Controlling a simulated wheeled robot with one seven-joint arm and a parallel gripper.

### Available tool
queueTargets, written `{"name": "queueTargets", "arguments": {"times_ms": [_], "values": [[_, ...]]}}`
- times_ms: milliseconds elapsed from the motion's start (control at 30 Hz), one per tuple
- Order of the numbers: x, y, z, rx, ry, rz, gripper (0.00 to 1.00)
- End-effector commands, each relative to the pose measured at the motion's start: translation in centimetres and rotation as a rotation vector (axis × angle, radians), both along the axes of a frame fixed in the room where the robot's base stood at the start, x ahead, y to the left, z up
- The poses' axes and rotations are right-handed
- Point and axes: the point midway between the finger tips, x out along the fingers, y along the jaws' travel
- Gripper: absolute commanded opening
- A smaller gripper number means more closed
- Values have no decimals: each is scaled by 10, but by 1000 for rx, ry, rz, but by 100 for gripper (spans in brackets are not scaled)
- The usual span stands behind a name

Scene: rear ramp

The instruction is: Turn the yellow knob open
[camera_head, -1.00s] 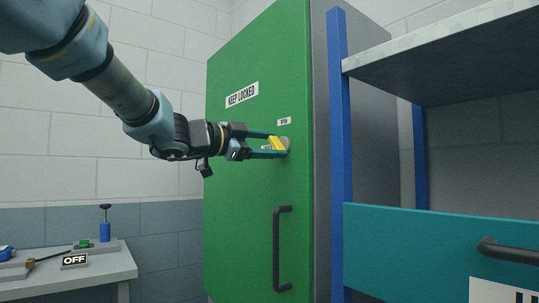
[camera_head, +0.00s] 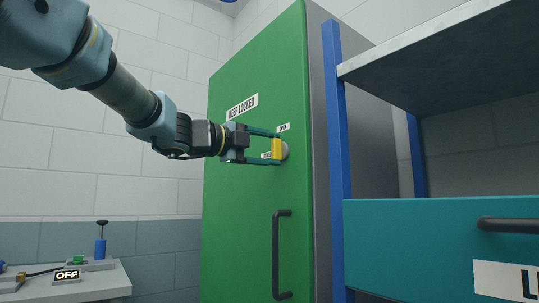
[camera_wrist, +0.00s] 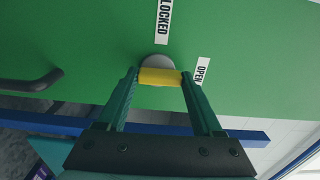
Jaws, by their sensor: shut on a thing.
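The yellow knob (camera_head: 277,149) sits on a grey round base on the green cabinet door (camera_head: 240,215). My gripper (camera_head: 276,148) is shut on it, one finger above and one below in the head view. In the head view the knob's bar stands near upright. In the wrist view the yellow knob (camera_wrist: 160,76) spans between the two finger ends of my gripper (camera_wrist: 160,78). An OPEN label (camera_head: 284,127) is above the knob; another small label beside it is partly hidden by the fingers.
A black door handle (camera_head: 282,254) is below the knob. A blue post (camera_head: 337,130), a grey shelf (camera_head: 440,55) and a teal drawer (camera_head: 430,235) stand close at the right. A bench with an OFF sign (camera_head: 67,275) is at the lower left.

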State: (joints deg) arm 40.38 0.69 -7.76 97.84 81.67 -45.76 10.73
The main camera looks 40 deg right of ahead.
Motion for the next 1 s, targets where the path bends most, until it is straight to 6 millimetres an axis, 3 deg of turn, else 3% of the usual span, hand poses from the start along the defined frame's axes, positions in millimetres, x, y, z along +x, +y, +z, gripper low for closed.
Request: {"name": "queueTargets", "arguments": {"times_ms": [600, 633, 867, 1000], "values": [[0, 0, -1, 0, -39, 0, 12], [0, 0, -1, 0, -39, 0, 71], [0, 0, 0, -1, -37, 0, 97], [0, 0, 0, -1, -37, 0, 98]]}}
